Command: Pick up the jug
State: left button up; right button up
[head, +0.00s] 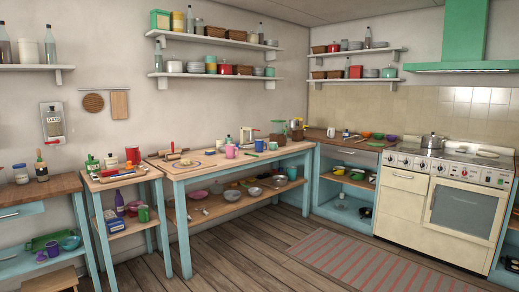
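No thing in the head view is clearly the jug at this distance. A cream, jug-like item (247,136) stands at the back of the long blue-legged table (185,171). A pink mug (230,151) stands in front of it and a bluish mug (259,146) to its right. A purple jug-like item (41,256) sits on the low shelf at the left, too small to name surely. Neither of my grippers is in view.
A stove (442,190) with a metal pot (432,141) stands at the right. A striped rug (365,255) lies on the wooden floor, which is otherwise open in front of the long table. A small side table (125,177) and a wooden stool (52,279) stand at the left.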

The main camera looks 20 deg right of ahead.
aim_at(258, 144)
jog(key=i+l+z, duration=0.1)
jog(key=i+z, duration=0.35)
jog(key=i, duration=1.25)
jog(key=i+j, duration=0.1)
jog(key=i, duration=1.15)
jog(key=i+z, duration=0.1)
jog(key=i, duration=1.15)
jog(key=i+j, duration=0.15)
jog(key=i, duration=1.05)
